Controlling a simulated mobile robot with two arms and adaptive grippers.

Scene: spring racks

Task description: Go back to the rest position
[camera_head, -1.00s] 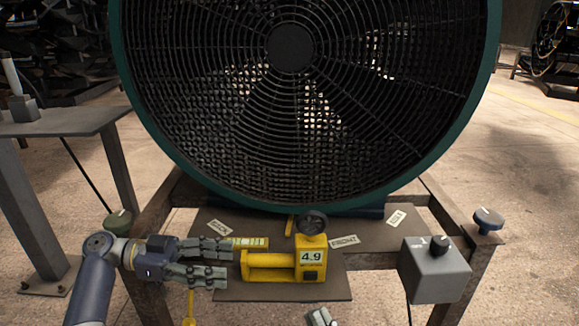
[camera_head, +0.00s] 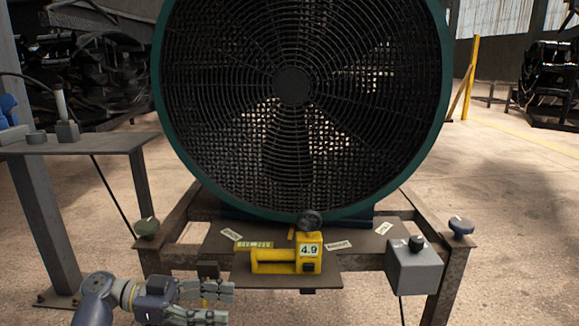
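My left gripper (camera_head: 228,304) is at the lower left, in front of and below the fan stand's shelf. Its two grey-green fingers point right and are apart, with nothing visible between them. A yellow device (camera_head: 285,261) with a "4.9" display and a dark round knob on top stands on the shelf, clear of the gripper. My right gripper is not in view.
A large green-rimmed fan (camera_head: 442,100) stands behind the shelf (camera_head: 265,281). A grey box (camera_head: 414,270) with a black knob is at the right. A side table (camera_head: 95,143) is at the left. Open floor lies on the right.

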